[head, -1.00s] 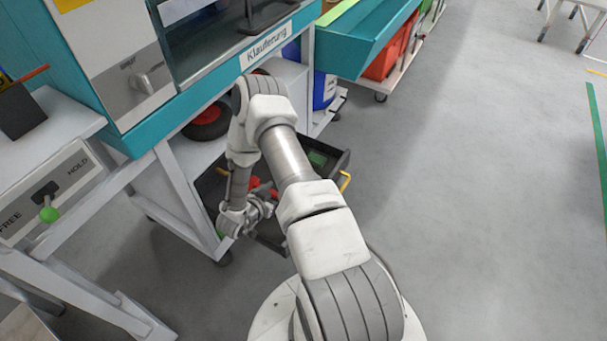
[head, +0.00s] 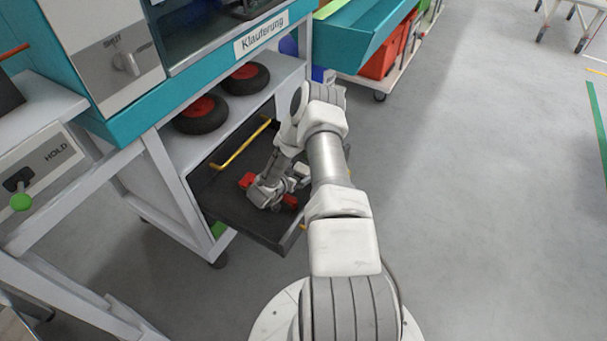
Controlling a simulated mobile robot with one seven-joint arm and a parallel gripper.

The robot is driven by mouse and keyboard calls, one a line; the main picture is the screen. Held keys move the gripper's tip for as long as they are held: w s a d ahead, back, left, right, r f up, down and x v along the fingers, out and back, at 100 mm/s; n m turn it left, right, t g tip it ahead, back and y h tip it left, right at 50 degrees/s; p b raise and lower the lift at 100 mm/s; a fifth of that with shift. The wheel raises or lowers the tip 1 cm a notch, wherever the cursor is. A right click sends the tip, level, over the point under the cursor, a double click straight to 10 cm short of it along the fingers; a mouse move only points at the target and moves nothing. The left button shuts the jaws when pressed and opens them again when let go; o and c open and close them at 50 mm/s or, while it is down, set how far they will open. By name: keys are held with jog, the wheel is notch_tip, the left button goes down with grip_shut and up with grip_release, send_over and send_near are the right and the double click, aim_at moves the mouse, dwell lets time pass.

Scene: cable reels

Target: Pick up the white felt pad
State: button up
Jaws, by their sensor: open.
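I cannot make out the white felt pad for certain. A dark, open drawer (head: 232,205) sits low beneath the teal machine, and its inside is partly covered by my arm. My gripper (head: 279,204) is over the drawer, pointing down, with its jaws open. The fingertips are small and partly hidden by my wrist. Red pieces (head: 247,181) show beside and under the gripper. I cannot tell whether the gripper touches anything.
Two black wheels with red hubs (head: 201,113) lie on the shelf above the drawer. A lever panel (head: 37,165) stands at left. A red bin (head: 381,60) is behind. The floor (head: 470,200) at right is clear.

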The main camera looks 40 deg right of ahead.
jog(key=shift+x, duration=1)
jog(key=shift+c, duration=0.2)
jog(key=c, duration=1)
jog(key=shift+r, duration=0.1)
